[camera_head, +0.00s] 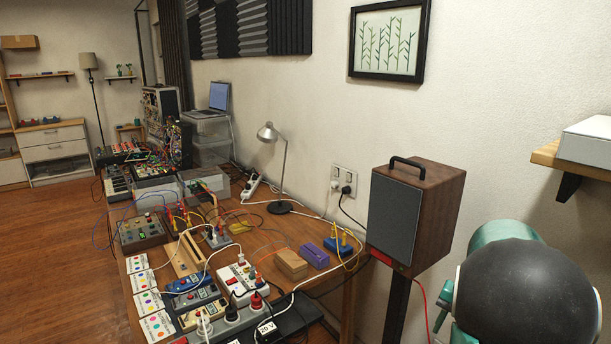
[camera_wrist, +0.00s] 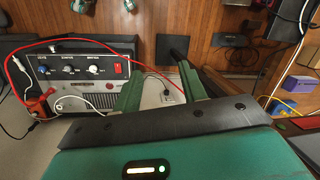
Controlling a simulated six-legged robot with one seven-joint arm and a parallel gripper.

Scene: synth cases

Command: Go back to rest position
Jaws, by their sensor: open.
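My gripper (camera_wrist: 163,66) shows in the wrist view as two green fingers standing apart with nothing between them. A black bar and a green housing with a small lit indicator fill the bottom of that view. In the head view, a teal and black part of my arm is at the lower right. My gripper's fingers cannot be made out there.
In the wrist view, a knobbed panel (camera_wrist: 82,68) with red and white cables lies left of the fingers. In the head view, a cluttered bench (camera_head: 345,296), a wooden speaker (camera_head: 440,215) and a wall shelf (camera_head: 548,153) stand near. Open floor (camera_head: 55,270) lies left.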

